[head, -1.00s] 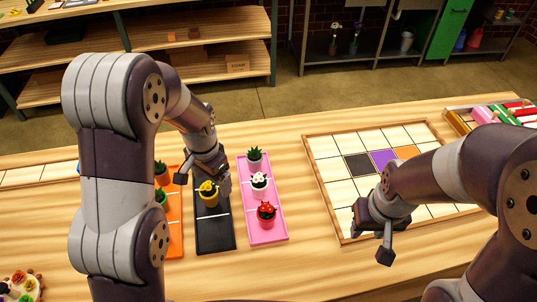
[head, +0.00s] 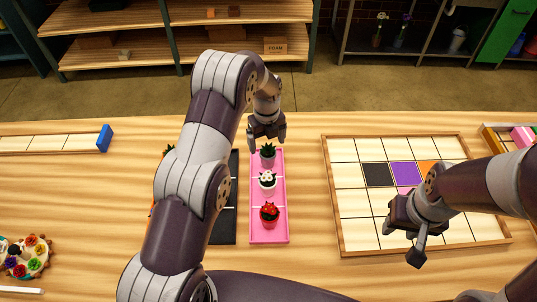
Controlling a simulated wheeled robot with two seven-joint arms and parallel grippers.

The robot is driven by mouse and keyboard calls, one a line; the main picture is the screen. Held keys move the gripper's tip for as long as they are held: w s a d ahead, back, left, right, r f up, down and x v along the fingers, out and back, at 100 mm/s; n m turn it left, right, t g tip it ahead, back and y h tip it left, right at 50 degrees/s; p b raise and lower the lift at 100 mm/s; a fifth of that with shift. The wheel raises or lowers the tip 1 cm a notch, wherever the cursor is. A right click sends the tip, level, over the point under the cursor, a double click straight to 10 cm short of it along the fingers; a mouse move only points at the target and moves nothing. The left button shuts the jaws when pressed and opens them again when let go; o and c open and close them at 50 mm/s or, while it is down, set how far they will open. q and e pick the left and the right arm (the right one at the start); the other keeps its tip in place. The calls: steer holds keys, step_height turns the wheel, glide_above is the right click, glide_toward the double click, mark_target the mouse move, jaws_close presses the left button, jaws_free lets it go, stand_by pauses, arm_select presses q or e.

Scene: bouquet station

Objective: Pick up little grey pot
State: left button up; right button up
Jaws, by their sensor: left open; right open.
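My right gripper (head: 402,242) is open and empty over the front left part of the tiled board.
My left arm hides much of the black tray (head: 225,226). The tiled board (head: 345,210) lies right. A flower-topped round piece (head: 28,257) sits front left. Bare wood separates tray and board.

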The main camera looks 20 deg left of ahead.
mark_target(268, 147)
arm_select(q)
steer(key=f+p, duration=0.1)
steer(key=f, duration=0.3)
steer(key=shift+w+d+p, duration=0.1)
steer(key=shift+w+p, duration=0.1)
steer(key=shift+p, duration=0.2)
steer(key=shift+w+f, duration=0.1)
steer(key=shift+f, duration=0.25)
steer(key=shift+r, duration=0.1)
steer(key=c, duration=1.4)
